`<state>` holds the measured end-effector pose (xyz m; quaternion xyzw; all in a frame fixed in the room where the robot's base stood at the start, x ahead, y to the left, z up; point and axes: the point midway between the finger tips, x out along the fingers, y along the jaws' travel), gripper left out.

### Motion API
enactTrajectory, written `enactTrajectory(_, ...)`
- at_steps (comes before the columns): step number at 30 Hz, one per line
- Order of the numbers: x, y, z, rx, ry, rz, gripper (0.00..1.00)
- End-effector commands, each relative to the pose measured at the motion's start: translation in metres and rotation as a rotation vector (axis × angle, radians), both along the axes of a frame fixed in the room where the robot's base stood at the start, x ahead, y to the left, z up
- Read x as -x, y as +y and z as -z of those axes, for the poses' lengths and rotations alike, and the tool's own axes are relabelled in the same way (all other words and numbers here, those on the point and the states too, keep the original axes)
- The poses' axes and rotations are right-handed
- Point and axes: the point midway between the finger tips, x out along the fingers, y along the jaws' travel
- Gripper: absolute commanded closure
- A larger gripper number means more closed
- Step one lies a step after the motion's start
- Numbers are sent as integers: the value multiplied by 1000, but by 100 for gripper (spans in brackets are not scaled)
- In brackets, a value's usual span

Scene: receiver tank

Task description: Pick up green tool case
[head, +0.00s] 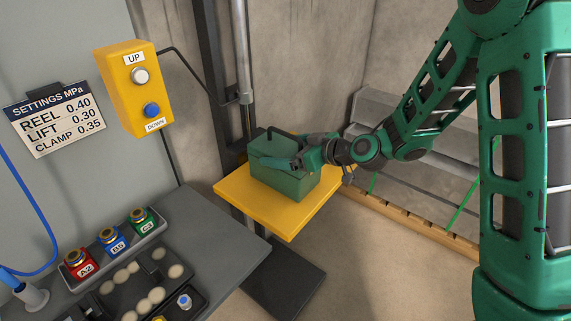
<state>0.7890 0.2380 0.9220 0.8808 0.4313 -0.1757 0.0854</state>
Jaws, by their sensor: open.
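The green tool case (282,180) stands upright on a yellow lift platform (236,198), with a dark handle (274,133) on its top. The jaws are open. My gripper covers part of the case's top, and I cannot tell whether a finger touches the case or the handle.
A yellow UP/DOWN button box (133,88) hangs on the grey panel at left. A grey bench (222,244) with red, blue and green labelled fittings (110,239) is at lower left. A lift post (243,60) stands behind the platform. Grey steps (440,150) are at right.

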Motion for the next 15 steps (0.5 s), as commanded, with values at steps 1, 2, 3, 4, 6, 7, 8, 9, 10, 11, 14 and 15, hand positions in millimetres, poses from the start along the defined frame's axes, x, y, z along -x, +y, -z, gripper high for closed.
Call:
enactTrajectory(1, -1, 2, 1, 1, 0, 0, 0)
enactTrajectory(2, -2, 2, 1, 1, 0, 0, 0)
enactTrajectory(3, -2, 3, 1, 1, 0, 0, 0)
enactTrajectory(4, -2, 3, 1, 1, -1, 0, 0)
enactTrajectory(6, -2, 2, 1, 0, 0, 1, 0)
enactTrajectory(7, -2, 2, 1, 0, 0, 1, 0)
enactTrajectory(8, -2, 2, 1, 0, 0, 1, 0)
enactTrajectory(9, -2, 2, 1, 0, 0, 1, 7)
enactTrajectory(10, -2, 2, 1, 0, 0, 1, 14)
enactTrajectory(11, -2, 2, 1, 0, 0, 1, 21)
enactTrajectory(14, -2, 2, 1, 0, 0, 1, 45)
enactTrajectory(15, -2, 2, 1, 0, 0, 1, 55)
